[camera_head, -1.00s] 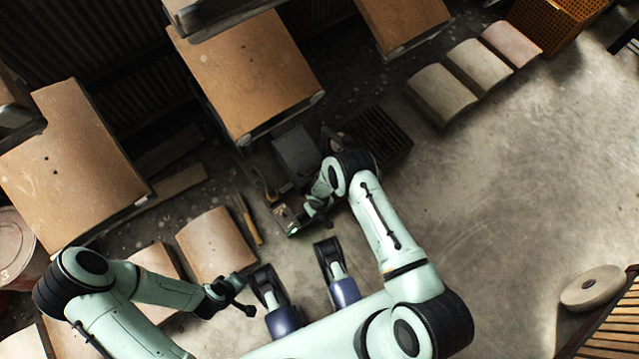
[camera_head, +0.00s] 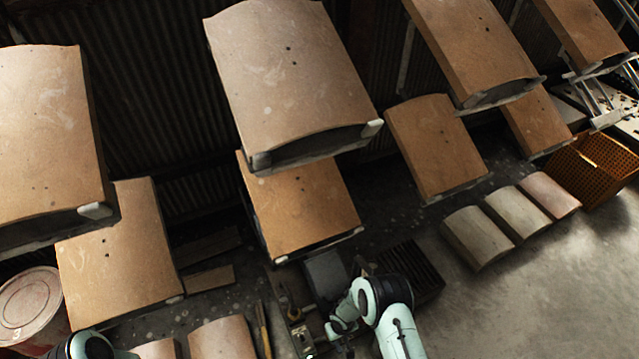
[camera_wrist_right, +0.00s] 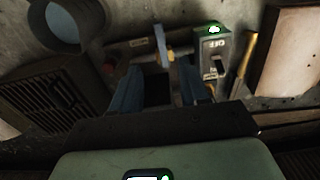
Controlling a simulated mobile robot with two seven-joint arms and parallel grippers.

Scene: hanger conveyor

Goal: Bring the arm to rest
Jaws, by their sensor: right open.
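My right arm (camera_head: 385,310) reaches in at the bottom of the head view, bent. Its gripper (camera_wrist_right: 158,78) shows in the right wrist view with two dark fingers apart and nothing held between them. Just beyond the fingertips is a grey switch box (camera_wrist_right: 213,58) marked OFF with a green light on top. The box also shows at the bottom of the head view (camera_head: 303,338). Only the top of my left arm (camera_head: 85,345) shows at the lower left. My left gripper is outside the head view.
Large brown curved panels (camera_head: 290,75) hang in rows above more panels. A dark slatted crate (camera_head: 415,270) stands beside my right arm. Curved tiles (camera_head: 475,238) and an orange basket (camera_head: 590,165) lie to the right. The floor at the lower right is clear.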

